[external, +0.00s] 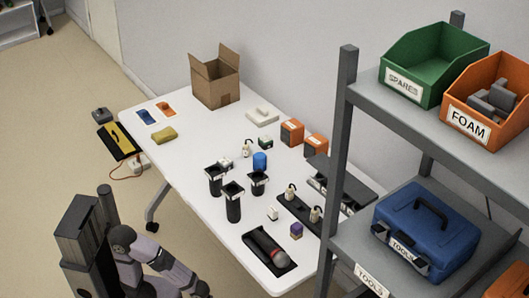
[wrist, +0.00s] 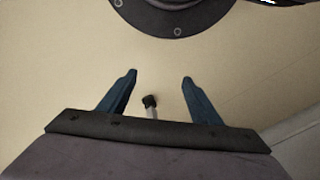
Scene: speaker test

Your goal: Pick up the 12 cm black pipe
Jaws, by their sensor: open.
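Several dark objects stand on the white table (external: 190,165) in the external view. Three are upright black cylinders with pale collars near the top: a left one (external: 215,184), a taller front one (external: 233,208) and a shorter right one (external: 258,186). I cannot tell which, if any, is the 12 cm pipe. My gripper (wrist: 158,78) shows in the wrist view with its two blue fingers apart and nothing held between them. It faces the beige floor, away from the tabletop objects. In the external view my arm is at the lower left, beside the table, and its fingers cannot be made out.
A blue cylinder (external: 260,161) stands behind the black ones. A black tray with a dark cylinder (external: 265,247) lies at the front. A cardboard box (external: 215,82) stands at the back. A grey shelf (external: 345,150) with bins and a blue toolbox (external: 425,230) rises at the right.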

